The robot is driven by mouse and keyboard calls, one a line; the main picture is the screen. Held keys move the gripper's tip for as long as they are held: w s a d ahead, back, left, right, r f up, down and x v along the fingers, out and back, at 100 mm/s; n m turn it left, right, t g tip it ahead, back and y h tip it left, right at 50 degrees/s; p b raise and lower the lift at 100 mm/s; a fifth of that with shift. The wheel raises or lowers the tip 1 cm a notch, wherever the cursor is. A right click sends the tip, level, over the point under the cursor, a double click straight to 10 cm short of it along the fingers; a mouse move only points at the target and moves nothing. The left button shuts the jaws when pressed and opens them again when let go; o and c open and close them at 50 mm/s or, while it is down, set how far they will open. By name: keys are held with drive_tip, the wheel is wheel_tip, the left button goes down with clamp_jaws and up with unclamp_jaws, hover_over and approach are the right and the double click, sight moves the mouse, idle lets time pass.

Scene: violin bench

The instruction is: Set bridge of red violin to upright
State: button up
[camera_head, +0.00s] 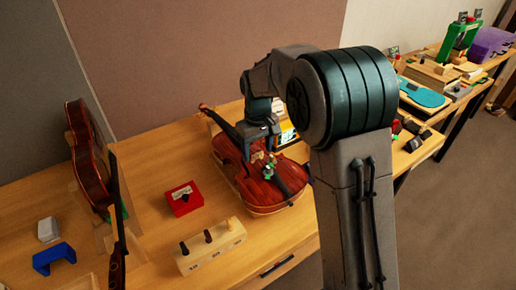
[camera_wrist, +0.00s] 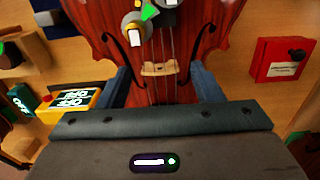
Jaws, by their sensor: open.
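The red violin (camera_head: 235,160) lies on its back on the bench in the head view, partly hidden by my arm. Its red-brown top (camera_wrist: 190,40) fills the upper middle of the wrist view. The pale bridge (camera_wrist: 160,68) stands across the strings between the two f-holes. I cannot tell its exact tilt from this angle. My gripper (camera_wrist: 162,88) is open over the violin, with one blue-grey finger on each side of the bridge and apart from it. In the head view my gripper (camera_head: 262,148) hangs above the violin's body, and the bridge is hidden there.
Another violin (camera_head: 88,160) stands upright at the left. A yellow display device (camera_wrist: 70,102) lies beside the violin. A blue holder (camera_head: 54,258) lies front left.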

drive_tip(key=shift+f, duration=0.2)
drive_tip(key=c, duration=1)
drive_tip(key=shift+r+p, duration=0.15)
drive_tip(key=shift+p, duration=0.15)
drive_tip(key=shift+w+a+r+g+p, duration=0.15)
drive_tip(key=shift+g+p, duration=0.15)
drive_tip(key=shift+p, duration=0.5)
drive_tip(key=shift+w+f+g+h+p, duration=0.1)
drive_tip(key=shift+f+g+h+p, duration=0.1)
drive_tip(key=shift+g+h+p, duration=0.15)
